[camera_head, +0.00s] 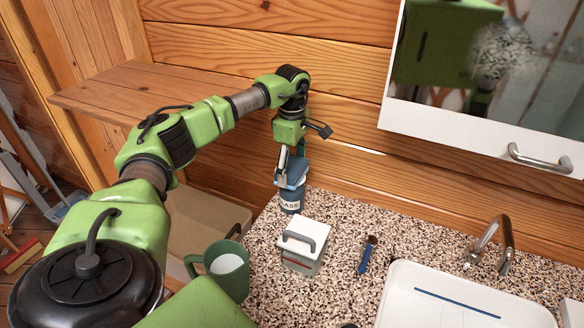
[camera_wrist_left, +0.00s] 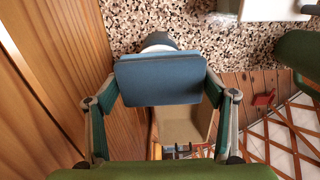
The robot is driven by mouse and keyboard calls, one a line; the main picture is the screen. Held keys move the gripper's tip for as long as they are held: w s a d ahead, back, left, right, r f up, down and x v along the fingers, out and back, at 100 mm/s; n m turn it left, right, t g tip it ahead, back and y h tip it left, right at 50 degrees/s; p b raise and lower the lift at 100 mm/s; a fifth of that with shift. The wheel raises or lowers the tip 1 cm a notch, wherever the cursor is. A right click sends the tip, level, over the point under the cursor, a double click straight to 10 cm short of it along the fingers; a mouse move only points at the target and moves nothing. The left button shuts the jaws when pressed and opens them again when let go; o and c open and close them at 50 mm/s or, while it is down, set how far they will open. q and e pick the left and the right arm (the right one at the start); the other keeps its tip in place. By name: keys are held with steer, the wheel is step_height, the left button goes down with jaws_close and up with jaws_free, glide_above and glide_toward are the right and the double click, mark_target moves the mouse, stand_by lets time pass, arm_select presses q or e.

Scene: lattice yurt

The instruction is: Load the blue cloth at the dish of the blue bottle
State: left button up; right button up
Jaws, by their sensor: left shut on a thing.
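The blue cloth (camera_head: 293,172) is a flat, folded-looking blue pad; the left wrist view shows its broad face (camera_wrist_left: 160,80). My left gripper (camera_head: 289,168) is shut on it, with a finger at each side edge in the left wrist view (camera_wrist_left: 163,88). The blue bottle (camera_head: 291,201), dark blue with white lettering, stands upright at the counter's back left, just below the cloth in the head view. I cannot tell whether they touch. A rounded dark and white top (camera_wrist_left: 158,42) shows partly behind the cloth. No separate dish is clear. My right gripper is out of view.
A white box with a grey handle (camera_head: 302,248), a green mug (camera_head: 218,268) and a small dark brush-like tool (camera_head: 367,254) stand near. A white sink (camera_head: 400,290) with a tap (camera_head: 495,240) is right. The wooden wall (camera_head: 350,165) is close behind; a beige bin (camera_head: 205,222) is left.

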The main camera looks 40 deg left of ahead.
mark_target(292, 166)
arm_select(q)
steer(key=shift+r+p, duration=2.45)
steer(key=shift+r, duration=0.85)
steer(key=shift+f, duration=0.1)
